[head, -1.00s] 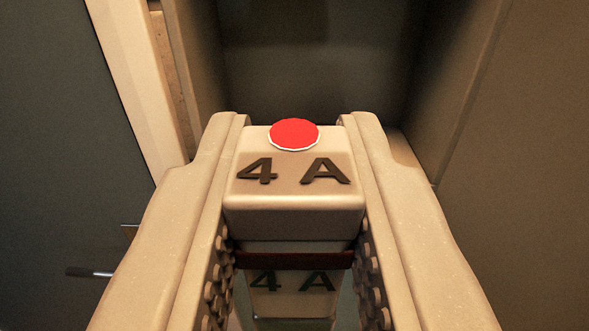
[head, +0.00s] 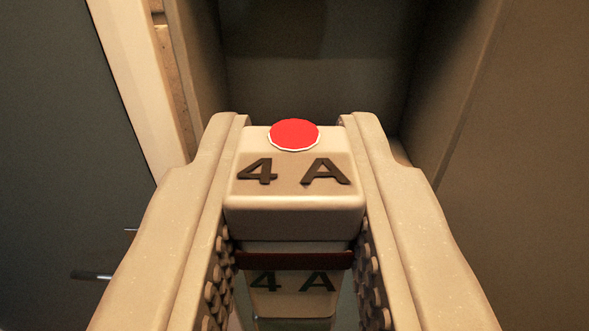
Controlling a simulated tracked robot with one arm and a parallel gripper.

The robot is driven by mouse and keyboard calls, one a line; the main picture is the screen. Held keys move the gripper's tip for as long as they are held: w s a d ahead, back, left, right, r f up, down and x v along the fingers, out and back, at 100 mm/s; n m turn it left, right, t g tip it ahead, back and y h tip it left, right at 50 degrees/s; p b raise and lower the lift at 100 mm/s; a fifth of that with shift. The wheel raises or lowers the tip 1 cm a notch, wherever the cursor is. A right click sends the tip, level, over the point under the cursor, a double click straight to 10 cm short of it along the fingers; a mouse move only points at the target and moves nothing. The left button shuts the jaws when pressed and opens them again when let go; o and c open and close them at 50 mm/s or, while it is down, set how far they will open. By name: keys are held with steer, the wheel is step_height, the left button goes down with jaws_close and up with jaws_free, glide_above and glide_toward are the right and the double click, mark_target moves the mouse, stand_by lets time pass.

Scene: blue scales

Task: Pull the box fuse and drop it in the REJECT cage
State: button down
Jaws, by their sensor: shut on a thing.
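A cream fuse (head: 294,214) marked "4 A", with a red dot on its top, is held between the two fingers of my gripper (head: 293,150). The fingers press on its left and right sides. Below its cream cap are a dark red-brown band and a glassy lower part, where "4 A" shows again. The fuse's lower end is cut off by the frame. I cannot make out a cage marked REJECT in this view.
A dark recess (head: 320,85) with side walls lies beyond the fuse. A pale upright edge (head: 128,75) and a dark grey panel (head: 50,140) with small metal pins stand at left. A plain brown wall (head: 530,170) fills the right.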

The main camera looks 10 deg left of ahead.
steer(key=shift+r+p, duration=0.45)
steer(key=shift+r, duration=0.75)
steer(key=s+d+b, duration=0.1)
steer(key=s+b, duration=0.3)
steer(key=s, duration=0.9)
steer(key=shift+d, duration=0.35)
stand_by(0.5)
steer(key=shift+f, duration=0.1)
steer(key=w+a+f+b, duration=0.1)
steer(key=w+f, duration=0.2)
steer(key=f, duration=1.1)
steer(key=w+a+f+m+h, duration=0.1)
steer(key=w+f, duration=0.3)
steer(key=f, duration=1)
steer(key=w+a+f+h+b, duration=0.1)
steer(key=w+f, duration=0.3)
steer(key=f, duration=1)
steer(key=shift+w+a+b, duration=0.15)
steer(key=shift+b, duration=0.2)
